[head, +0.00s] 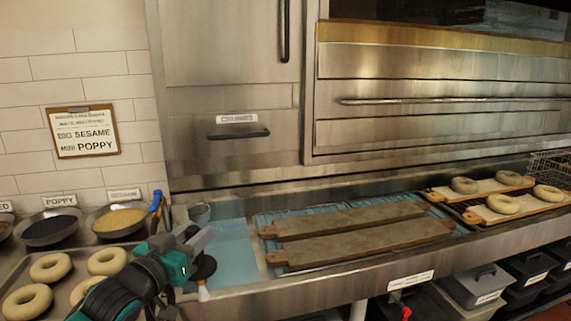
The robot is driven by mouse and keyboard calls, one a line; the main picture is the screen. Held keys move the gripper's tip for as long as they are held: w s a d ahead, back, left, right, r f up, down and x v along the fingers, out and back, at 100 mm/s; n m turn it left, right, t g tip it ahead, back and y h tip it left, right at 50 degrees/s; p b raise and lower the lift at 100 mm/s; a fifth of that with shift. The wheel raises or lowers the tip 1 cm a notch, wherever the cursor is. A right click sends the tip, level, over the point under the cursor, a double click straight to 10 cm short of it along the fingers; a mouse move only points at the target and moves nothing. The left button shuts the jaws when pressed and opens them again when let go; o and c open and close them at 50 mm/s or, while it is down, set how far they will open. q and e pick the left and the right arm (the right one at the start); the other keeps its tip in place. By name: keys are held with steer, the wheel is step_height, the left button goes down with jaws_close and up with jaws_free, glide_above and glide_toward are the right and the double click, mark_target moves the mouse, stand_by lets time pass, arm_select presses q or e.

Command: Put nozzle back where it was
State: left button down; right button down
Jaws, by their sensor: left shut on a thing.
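My left gripper (196,251) reaches in from the lower left, over the left end of the steel counter. It is shut on a dark rounded piece with a pale tip pointing down, which I take to be the nozzle (204,283). My gripper and wrist hide part of it. The pale tip shows near the counter's front edge; I cannot tell whether it touches anything. My right gripper is not in view.
A blue-handled tool (156,203) and a small metal cup (200,212) stand behind my gripper. Left are a bagel tray (67,273), a poppy pan (52,228) and a sesame pan (119,220). Long boards (363,243) lie right. The blue surface (232,255) between is clear.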

arm_select(q)
steer(key=s+d+f+n+y, duration=0.1)
steer(key=s+d+f, duration=0.2)
steer(key=s, duration=0.4)
steer(key=n+t+y, duration=0.1)
steer(key=n+y, duration=0.2)
steer(key=y, duration=0.2)
glide_toward(198, 275)
steer(key=s, duration=0.1)
steer(key=s+a+r, duration=0.1)
steer(key=s+a, duration=0.1)
steer(key=s, duration=0.1)
steer(key=shift+r, duration=0.3)
steer(key=shift+w+d, duration=0.1)
steer(key=shift+d, duration=0.05)
